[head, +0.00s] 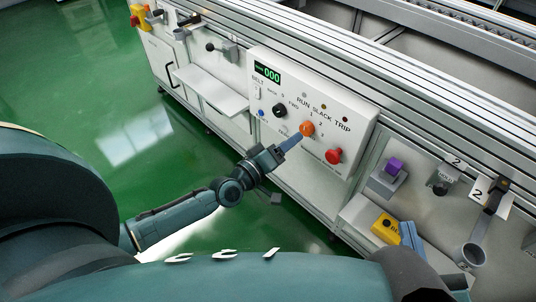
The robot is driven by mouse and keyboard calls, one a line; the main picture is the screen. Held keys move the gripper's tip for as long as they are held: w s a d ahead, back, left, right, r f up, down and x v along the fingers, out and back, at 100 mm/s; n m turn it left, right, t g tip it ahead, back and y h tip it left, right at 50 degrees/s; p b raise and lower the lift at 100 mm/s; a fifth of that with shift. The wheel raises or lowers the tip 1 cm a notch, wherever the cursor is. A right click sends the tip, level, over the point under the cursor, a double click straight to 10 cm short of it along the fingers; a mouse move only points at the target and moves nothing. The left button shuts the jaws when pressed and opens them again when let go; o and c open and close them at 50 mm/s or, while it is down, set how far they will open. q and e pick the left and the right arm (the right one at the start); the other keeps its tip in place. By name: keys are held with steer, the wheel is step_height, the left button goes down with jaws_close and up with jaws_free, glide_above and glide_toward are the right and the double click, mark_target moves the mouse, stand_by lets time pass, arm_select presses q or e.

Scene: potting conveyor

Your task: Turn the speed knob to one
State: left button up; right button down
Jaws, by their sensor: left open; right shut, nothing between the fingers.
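The white control panel (350,108) carries an orange knob (307,128) with small numbers around it, which I take as the speed knob. Its pointer setting is too small to read. A black knob (280,110) sits to its left and a red button (334,156) to its lower right. The green display (267,73) reads 000. My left gripper (297,138) is open, with its blue fingers right at the orange knob's lower left; I cannot tell whether they touch it. My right gripper (409,234) is shut and empty, low at the right.
A yellow box (385,228) is beside my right gripper. A purple block (394,165), a grey cup (471,256) and lever fittings are on the machine's right side. A white shelf (212,90) juts out left of the panel. Green floor (110,100) is clear.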

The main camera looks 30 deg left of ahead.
arm_select(q)
steer(key=p+v, duration=0.1)
steer(key=v, duration=0.7)
arm_select(e)
steer(key=shift+w+d+m+g+h, duration=0.15)
steer(key=shift+d+m+g+h, duration=0.25)
steer(key=shift+m+h, duration=0.1)
arm_select(q)
steer(key=shift+r, duration=0.1)
arm_select(e)
steer(key=shift+f, duration=0.15)
